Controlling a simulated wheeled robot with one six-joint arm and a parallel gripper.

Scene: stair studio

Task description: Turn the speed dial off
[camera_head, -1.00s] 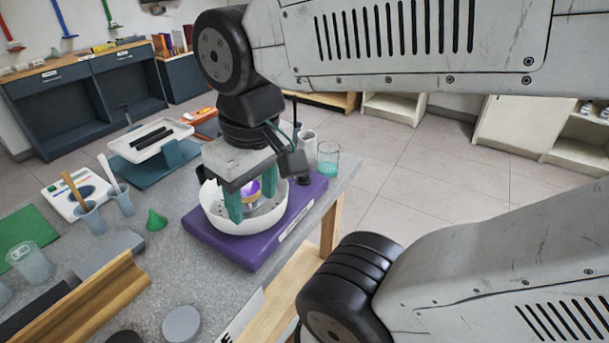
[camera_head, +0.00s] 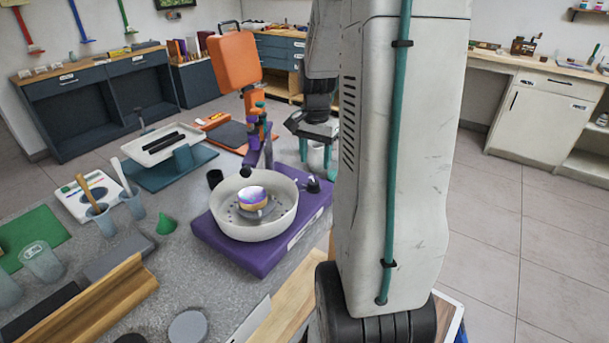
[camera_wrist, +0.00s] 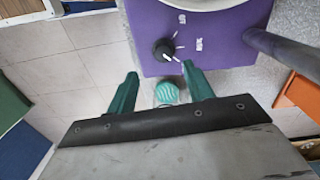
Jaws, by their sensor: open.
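The speed dial (camera_wrist: 163,50) is a black knob with a white pointer line on a purple base in the wrist view. In the head view the dial (camera_head: 313,185) sits at the right corner of the purple base (camera_head: 262,262), beside a white bowl (camera_head: 225,215) holding a shiny iridescent disc (camera_head: 252,200). My gripper (camera_wrist: 162,82) is open, with its two green fingers apart and nothing between them touching. The dial lies just ahead of the fingertips. In the head view my arm hides part of the gripper.
A glass with green contents (camera_wrist: 168,92) stands below the dial, seen between my fingers. A dark post (camera_wrist: 285,50) crosses at right, near an orange object (camera_wrist: 300,97). Beakers (camera_head: 100,218) and a green funnel (camera_head: 165,223) stand left of the base.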

